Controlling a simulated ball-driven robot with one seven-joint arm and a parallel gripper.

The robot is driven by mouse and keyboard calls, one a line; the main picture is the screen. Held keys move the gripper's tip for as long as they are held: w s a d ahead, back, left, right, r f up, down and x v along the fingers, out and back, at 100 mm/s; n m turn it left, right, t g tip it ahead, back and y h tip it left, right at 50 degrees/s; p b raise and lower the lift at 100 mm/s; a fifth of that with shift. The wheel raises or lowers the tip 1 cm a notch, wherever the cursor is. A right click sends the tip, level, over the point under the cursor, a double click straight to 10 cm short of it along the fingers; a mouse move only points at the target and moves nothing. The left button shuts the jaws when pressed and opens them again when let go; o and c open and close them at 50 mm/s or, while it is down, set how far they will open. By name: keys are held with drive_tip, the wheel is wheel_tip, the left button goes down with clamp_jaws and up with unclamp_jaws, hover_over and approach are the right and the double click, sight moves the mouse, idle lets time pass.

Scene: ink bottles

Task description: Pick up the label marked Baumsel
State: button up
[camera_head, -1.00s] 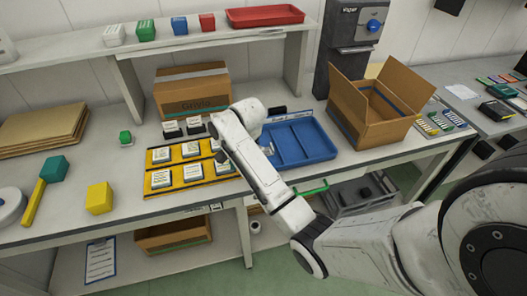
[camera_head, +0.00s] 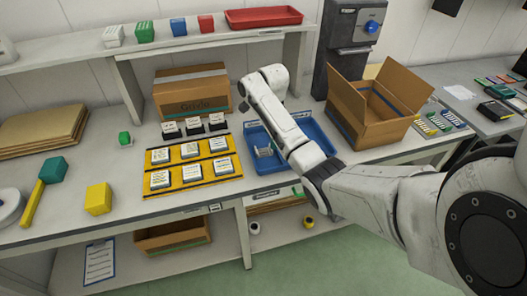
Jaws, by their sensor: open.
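Several white labels with dark print lie in two rows on yellow strips (camera_head: 186,165), such as a front label (camera_head: 160,180) and a back label (camera_head: 219,145). Behind them three more white cards sit on dark bases, one of them a right-hand card (camera_head: 217,119). The print is too small to read, so I cannot tell which label says Baumsel. My arm reaches in from the right, its bent wrist high above the back of the bench, right of the labels. My gripper is hidden behind the arm, so I see neither its fingers nor anything in them.
A blue tray (camera_head: 326,149) lies right of the labels, partly under my arm, with a small pale item (camera_head: 265,149) at its left. An open carton (camera_head: 375,105) stands right of it, a closed carton (camera_head: 190,92) behind the labels. A yellow block (camera_head: 98,198) stands left.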

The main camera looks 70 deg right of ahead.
sight(263, 151)
drive_tip(key=shift+f+p, duration=0.45)
drive_tip(key=shift+f, duration=2.2)
drive_tip(key=c, duration=1.1)
drive_tip(key=shift+r, duration=0.15)
